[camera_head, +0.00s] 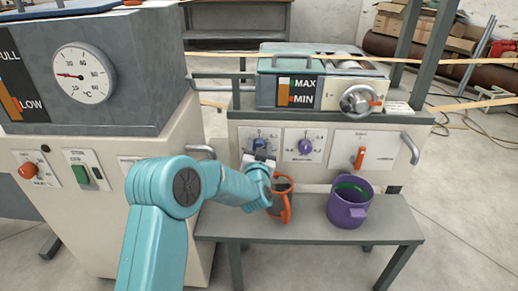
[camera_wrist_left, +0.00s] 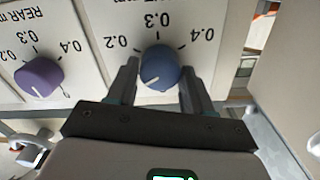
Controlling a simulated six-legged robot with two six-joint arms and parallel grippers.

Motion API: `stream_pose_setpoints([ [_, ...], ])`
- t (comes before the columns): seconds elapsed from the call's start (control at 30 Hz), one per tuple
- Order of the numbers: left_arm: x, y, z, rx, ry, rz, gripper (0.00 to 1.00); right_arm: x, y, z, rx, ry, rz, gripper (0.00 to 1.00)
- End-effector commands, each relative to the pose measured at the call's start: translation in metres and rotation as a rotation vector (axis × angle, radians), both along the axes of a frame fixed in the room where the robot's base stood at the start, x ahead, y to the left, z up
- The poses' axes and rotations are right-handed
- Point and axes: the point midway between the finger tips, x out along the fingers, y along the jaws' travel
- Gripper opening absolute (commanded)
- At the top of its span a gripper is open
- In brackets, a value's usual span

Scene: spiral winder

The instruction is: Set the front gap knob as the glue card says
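The front gap knob is blue; it shows small on the white panel in the head view (camera_head: 260,143) and large in the left wrist view (camera_wrist_left: 159,68). Marks 0.2, 0.3 and 0.4 surround it. A pale line on its face slants towards the lower left in the wrist view; the exact setting is hard to read. My left gripper (camera_wrist_left: 159,82) has one finger on each side of the knob, with narrow gaps showing. It also shows in the head view (camera_head: 262,155). I cannot identify the glue card for sure. My right gripper is out of view.
The purple rear knob (camera_wrist_left: 39,77) is beside the blue one. An orange lever (camera_head: 360,157) is to the right. Below, a bench (camera_head: 310,226) holds an orange object (camera_head: 283,205) and a purple mug (camera_head: 348,208). A metal handle (camera_head: 410,148) juts out at the right.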

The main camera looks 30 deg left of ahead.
Motion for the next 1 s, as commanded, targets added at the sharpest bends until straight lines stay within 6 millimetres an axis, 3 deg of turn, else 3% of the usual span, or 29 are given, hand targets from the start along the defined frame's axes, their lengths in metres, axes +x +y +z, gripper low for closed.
stream_pose_setpoints([
  [0.47, -0.009, -0.007, 0.0, -0.003, 0.003, -0.002, 0.69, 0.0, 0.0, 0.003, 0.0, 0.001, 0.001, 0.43],
  [1.0, -0.118, -0.073, 0.001, -0.001, 0.002, -0.002, 0.69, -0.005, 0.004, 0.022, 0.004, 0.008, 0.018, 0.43],
])
